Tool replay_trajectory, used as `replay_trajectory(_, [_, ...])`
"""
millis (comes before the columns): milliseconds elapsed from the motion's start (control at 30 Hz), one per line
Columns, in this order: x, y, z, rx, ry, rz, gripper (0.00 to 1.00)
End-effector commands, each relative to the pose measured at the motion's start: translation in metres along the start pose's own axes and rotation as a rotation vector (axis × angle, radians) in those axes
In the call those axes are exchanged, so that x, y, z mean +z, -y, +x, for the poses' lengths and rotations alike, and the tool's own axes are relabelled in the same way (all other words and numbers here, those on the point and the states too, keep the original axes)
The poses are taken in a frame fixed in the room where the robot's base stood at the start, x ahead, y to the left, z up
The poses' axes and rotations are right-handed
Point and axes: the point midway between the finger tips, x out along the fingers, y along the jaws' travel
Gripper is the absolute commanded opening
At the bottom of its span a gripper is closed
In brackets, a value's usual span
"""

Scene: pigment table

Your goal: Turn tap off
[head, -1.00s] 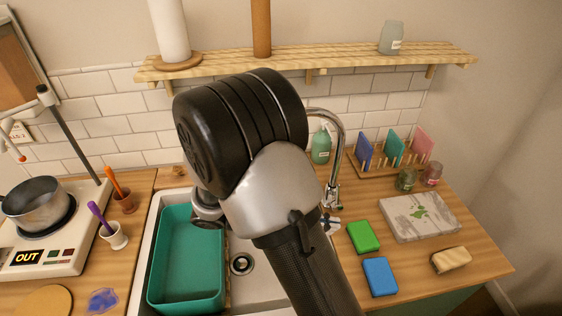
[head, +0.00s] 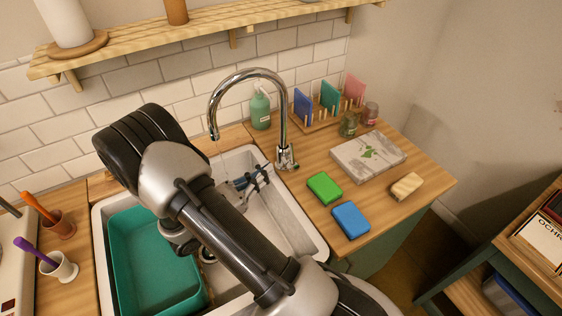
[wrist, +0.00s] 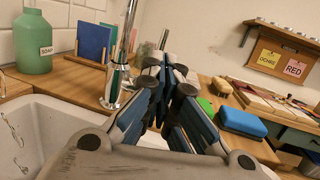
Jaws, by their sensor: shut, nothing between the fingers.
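The chrome tap (head: 283,120) stands at the sink's back right corner, its curved spout reaching left over the basin. A thin, faint stream of water (head: 221,152) appears below the spout. The tap's base also shows in the wrist view (wrist: 117,84), left of the fingers. My gripper (head: 264,172) is over the sink's right part, just left of the tap base and seemingly apart from it. In the wrist view my gripper (wrist: 173,70) has its blue-grey fingers together, with nothing between them. The tap's lever is not clear in the wrist view; the fingers may hide it.
A teal tub (head: 150,262) sits in the sink (head: 300,226). Right of the tap are a green sponge (head: 324,187), a blue sponge (head: 351,220) and a marked slab (head: 368,155). A green soap bottle (head: 260,108) and a rack of coloured plates (head: 330,115) stand behind.

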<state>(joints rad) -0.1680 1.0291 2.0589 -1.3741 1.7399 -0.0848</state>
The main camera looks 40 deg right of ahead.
Motion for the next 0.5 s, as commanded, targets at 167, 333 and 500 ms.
replay_trajectory(167, [-0.002,0.001,0.035,-0.005,-0.001,0.001,0.0])
replay_trajectory(333, [-0.001,0.0,0.054,-0.002,-0.001,0.0,0.0])
replay_trajectory(500, [0.0,0.0,0.061,0.0,-0.001,0.0,0.0])
